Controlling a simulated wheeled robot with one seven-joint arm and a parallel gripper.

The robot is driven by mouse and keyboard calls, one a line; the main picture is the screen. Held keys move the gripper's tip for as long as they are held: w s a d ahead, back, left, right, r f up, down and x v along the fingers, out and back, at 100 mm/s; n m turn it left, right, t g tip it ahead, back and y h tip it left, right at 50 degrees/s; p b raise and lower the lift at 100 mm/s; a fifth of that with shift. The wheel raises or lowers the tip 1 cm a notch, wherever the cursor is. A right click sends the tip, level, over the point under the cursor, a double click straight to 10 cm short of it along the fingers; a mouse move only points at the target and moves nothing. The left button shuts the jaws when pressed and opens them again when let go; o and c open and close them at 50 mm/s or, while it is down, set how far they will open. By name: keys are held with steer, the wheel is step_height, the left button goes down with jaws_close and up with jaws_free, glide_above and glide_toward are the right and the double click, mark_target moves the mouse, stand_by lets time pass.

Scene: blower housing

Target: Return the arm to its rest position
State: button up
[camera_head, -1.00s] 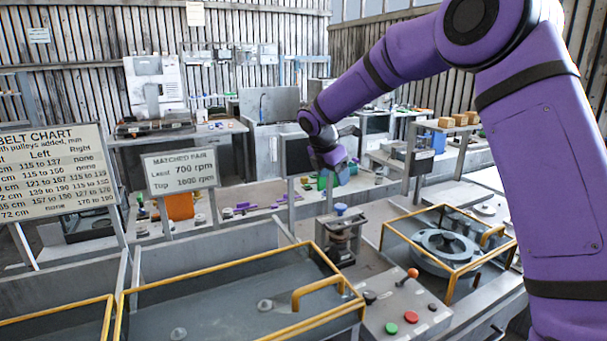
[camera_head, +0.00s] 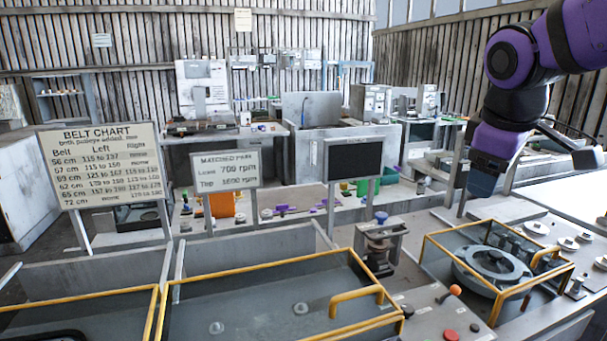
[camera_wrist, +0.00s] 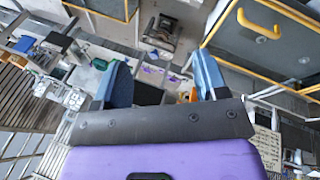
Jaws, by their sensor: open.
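My gripper (camera_wrist: 160,85) shows in the wrist view with its two blue fingers spread apart and nothing between them. In the head view my purple arm comes in from the upper right, and the gripper (camera_head: 483,182) hangs in the air at the right, above the bench and behind the yellow-framed guard box. It touches nothing that I can see. The fingertips are partly hidden by the wrist in the head view.
A yellow-framed guard box (camera_head: 497,287) stands below my gripper. A wide yellow-framed cover (camera_head: 270,262) is at front centre. A blue-topped fixture (camera_head: 381,245) is between the covers.

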steer(key=s+f+m+y, duration=0.1)
steer(key=s+m, duration=0.3)
steer(key=s, duration=0.3)
steer(key=s+d+f+m+t, duration=0.1)
steer(key=s+f+m, duration=0.1)
steer(key=s+m, duration=0.2)
steer(key=s, duration=0.3)
steer(key=shift+s+d+f+y, duration=0.25)
steer(key=shift+f+y, duration=0.05)
steer(key=shift+y, duration=0.1)
